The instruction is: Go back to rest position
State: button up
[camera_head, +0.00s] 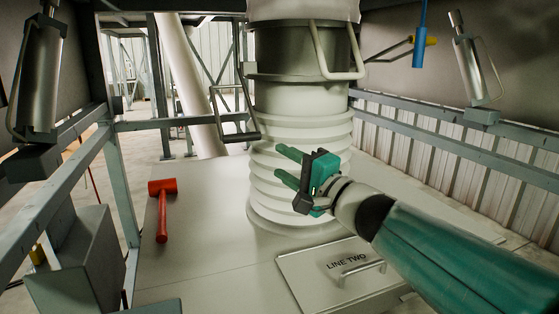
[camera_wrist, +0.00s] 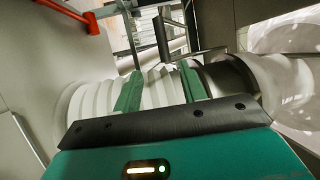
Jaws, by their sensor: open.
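My gripper (camera_head: 284,166) is open and empty in the head view. Its two green fingers point left, in front of the white ribbed bellows (camera_head: 275,200). In the wrist view the two fingers (camera_wrist: 158,88) stand apart with the bellows (camera_wrist: 95,102) behind them. I cannot tell whether the fingers touch the bellows. My teal arm reaches in from the lower right of the head view.
A red mallet (camera_head: 162,208) lies on the pale deck (camera_head: 205,255) at left. A hatch marked LINE TWO (camera_head: 310,284) is at the front. A clamp handle (camera_head: 236,137) juts out left of the metal collar (camera_head: 300,95). Grey rails (camera_head: 450,125) run along the right.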

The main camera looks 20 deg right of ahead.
dwell(0.3)
jog(key=s+a+f+n+g+y, duration=0.1)
jog(key=s+a+f+n+g, duration=0.8)
jog(key=a+f, duration=0.3)
jog(key=s+d+f+n+g+h, duration=0.3)
jog(key=s+d+f+h, duration=0.3)
jog(key=s+f+h, duration=0.2)
notch_tip(320, 180, down, 3)
jog(key=shift+s+n+h, duration=0.3)
jog(key=shift+s+n, duration=0.1)
jog(key=shift+s, duration=0.75)
